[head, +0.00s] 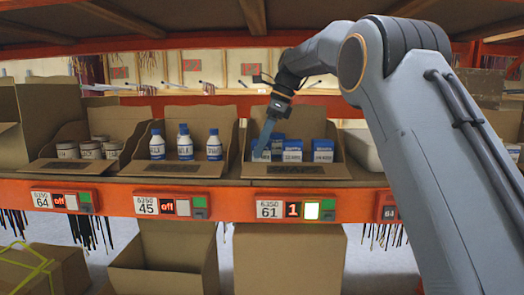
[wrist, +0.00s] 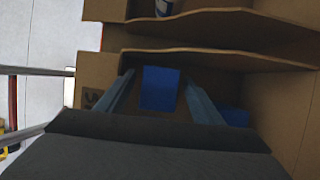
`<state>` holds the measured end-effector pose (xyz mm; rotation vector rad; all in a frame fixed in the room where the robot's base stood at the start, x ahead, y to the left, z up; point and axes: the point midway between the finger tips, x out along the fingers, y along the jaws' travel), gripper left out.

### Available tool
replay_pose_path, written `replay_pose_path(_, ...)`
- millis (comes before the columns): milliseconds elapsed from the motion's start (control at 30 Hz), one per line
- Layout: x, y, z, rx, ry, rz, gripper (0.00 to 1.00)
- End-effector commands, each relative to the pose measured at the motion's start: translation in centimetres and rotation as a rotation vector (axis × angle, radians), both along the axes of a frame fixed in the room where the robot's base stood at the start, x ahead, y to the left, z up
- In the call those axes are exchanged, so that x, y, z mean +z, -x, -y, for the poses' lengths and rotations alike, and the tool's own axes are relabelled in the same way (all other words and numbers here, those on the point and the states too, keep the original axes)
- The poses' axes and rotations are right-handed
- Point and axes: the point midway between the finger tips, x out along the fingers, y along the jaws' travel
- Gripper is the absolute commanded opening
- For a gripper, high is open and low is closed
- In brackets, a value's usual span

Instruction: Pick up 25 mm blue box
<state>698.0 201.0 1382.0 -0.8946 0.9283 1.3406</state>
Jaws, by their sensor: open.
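Several small blue and white boxes (head: 292,150) stand in an open cardboard bin (head: 297,172) on the shelf, above the label numbered 61. My gripper (head: 265,139) reaches down into the left side of this bin, at the leftmost blue box (head: 260,154). In the wrist view a blue box (wrist: 160,88) lies between the two spread blue fingers of my gripper (wrist: 158,92). The fingers are open, with a gap visible on each side of the box. Another blue box (wrist: 235,117) shows partly behind the right finger.
A bin to the left holds white bottles with blue caps (head: 185,143). Further left, a bin holds several jars (head: 90,149). A white container (head: 362,149) stands right of the box bin. Cardboard walls (wrist: 240,60) enclose the fingers closely. An upper shelf (head: 150,20) hangs overhead.

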Motion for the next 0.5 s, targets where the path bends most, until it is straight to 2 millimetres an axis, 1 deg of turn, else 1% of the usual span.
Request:
replay_pose_path(233, -2.4, 0.1, -1.0, 0.001, 0.000, -0.001, 0.61)
replay_pose_path(333, -2.8, 0.1, -1.2, 0.001, 0.000, 0.002, 0.61)
replay_pose_path(500, -2.9, 0.1, -1.2, 0.001, 0.000, 0.002, 0.61)
